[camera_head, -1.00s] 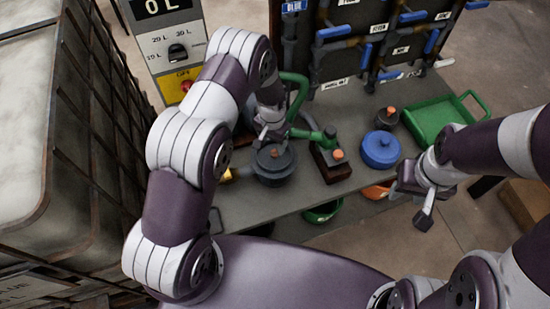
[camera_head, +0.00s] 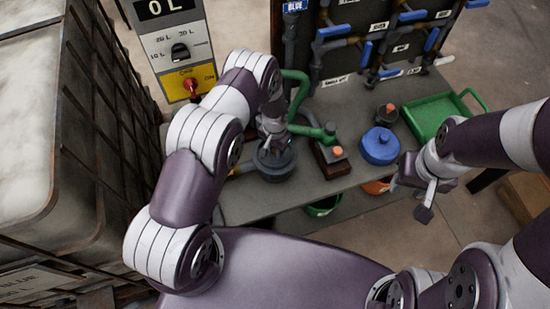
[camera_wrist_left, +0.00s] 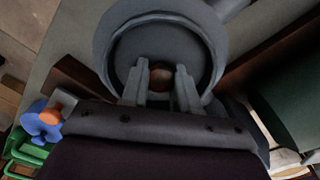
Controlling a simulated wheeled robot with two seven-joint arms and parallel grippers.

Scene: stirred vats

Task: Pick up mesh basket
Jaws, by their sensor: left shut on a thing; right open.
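I cannot make out a mesh basket in either view. A dark grey round pot with a lid (camera_head: 275,165) stands on the grey bench under my left gripper (camera_head: 272,140). In the left wrist view, my left gripper (camera_wrist_left: 164,88) is shut on the lid's copper-coloured knob (camera_wrist_left: 164,77), a finger on each side. The lid (camera_wrist_left: 165,45) looks seated, but I cannot tell whether it is lifted. My right gripper (camera_head: 425,195) is open and empty, in front of the bench's right part.
A blue lidded pot (camera_head: 380,148), a small dark pot (camera_head: 387,113), a brown block (camera_head: 331,165) and a green tray (camera_head: 435,117) stand to the right. Valved pipes (camera_head: 370,45) rise behind. A caged tank (camera_head: 50,130) fills the left. Green and orange bowls sit below.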

